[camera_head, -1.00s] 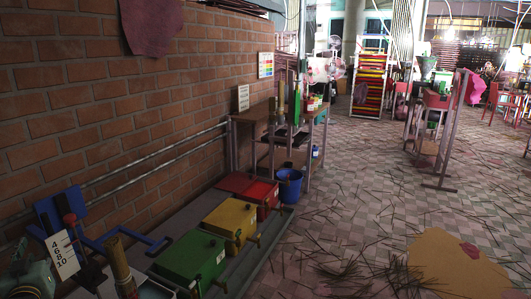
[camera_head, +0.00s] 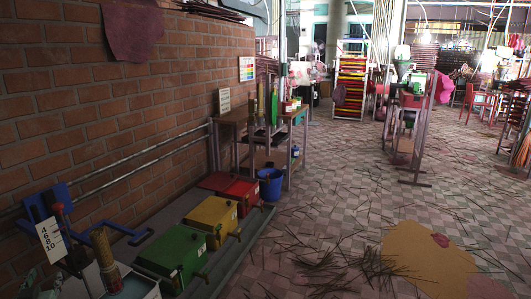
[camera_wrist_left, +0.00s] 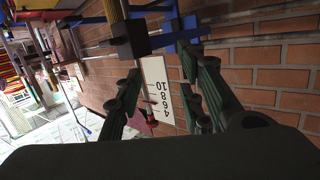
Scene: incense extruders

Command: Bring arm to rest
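My left gripper (camera_head: 40,285) shows only in part at the lower left corner of the head view. In the left wrist view its two dark fingers (camera_wrist_left: 168,75) stand apart with a gap between them. A white number plate reading 4, 6, 8, 10 (camera_wrist_left: 160,88) and a red knob (camera_wrist_left: 150,119) show through that gap; I cannot tell how near they are. I see nothing held. In the head view the plate (camera_head: 51,239) stands beside a blue frame (camera_head: 41,205). My right gripper is in neither view.
Green (camera_head: 172,256), yellow (camera_head: 212,222) and red (camera_head: 240,190) boxes line the brick wall (camera_head: 120,125). A bundle of sticks (camera_head: 104,250) stands in front of the green box. A blue bucket (camera_head: 270,184) stands beyond. The tiled floor at right has scattered sticks and open room.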

